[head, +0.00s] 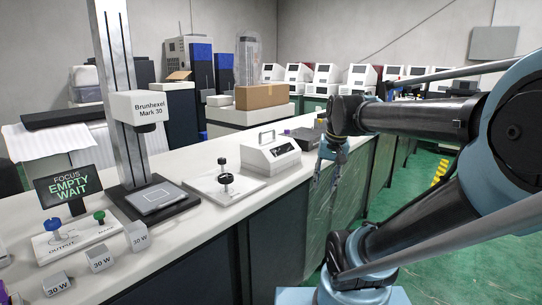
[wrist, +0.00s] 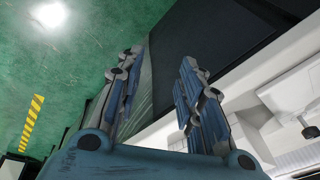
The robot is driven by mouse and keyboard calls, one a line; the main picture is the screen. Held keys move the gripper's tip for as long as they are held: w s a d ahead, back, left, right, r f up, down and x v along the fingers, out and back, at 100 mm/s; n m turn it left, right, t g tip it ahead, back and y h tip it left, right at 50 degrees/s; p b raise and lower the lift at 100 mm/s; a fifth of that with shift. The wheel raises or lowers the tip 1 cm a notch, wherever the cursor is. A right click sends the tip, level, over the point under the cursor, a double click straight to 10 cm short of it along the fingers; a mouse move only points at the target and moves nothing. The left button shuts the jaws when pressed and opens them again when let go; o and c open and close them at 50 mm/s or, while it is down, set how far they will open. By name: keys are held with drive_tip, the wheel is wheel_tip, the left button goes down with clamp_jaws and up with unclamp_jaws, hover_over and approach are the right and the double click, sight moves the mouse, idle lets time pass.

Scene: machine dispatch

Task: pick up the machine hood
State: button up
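A white box-shaped cover with a handle on top (head: 270,155), which looks like the machine hood, sits on the white counter (head: 228,212). It has a dark panel on its slanted front. My gripper (head: 328,172) is to the right of it, apart from it, by the counter's front edge. In the wrist view my gripper (wrist: 162,65) has its two fingers spread, with nothing between them. In that view a white object (wrist: 290,88) shows at the right edge; I cannot tell if it is the hood.
Left on the counter stand a Brunhexel column machine (head: 139,107), a status screen (head: 67,185) and several small 30 W blocks (head: 100,259). A plate with a black knob (head: 225,180) is left of the hood. A cardboard box (head: 261,96) stands behind. Green floor (head: 400,195) is open at right.

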drive_tip(key=w+a+r+m+y, duration=0.1)
drive_tip(key=w+a+r, duration=0.2)
drive_tip(key=w+r, duration=0.4)
drive_tip(key=w+a+r+m, duration=0.2)
drive_tip(key=w+a+r, duration=0.2)
drive_tip(key=w+r, duration=0.3)
drive_tip(key=m+y, duration=0.2)
drive_tip(key=m, duration=0.1)
approach(268, 131)
drive_tip(key=x, duration=0.5)
drive_tip(key=shift+s+a+f, duration=0.15)
drive_tip(key=shift+a, duration=0.3)
drive_tip(key=x, duration=0.4)
drive_tip(key=shift+w+d, duration=0.3)
drive_tip(key=shift+w, duration=0.05)
drive_tip(key=shift+w+a+f, duration=0.15)
drive_tip(key=shift+a+f, duration=0.05)
drive_tip(key=shift+f, duration=0.35)
clamp_jaws()
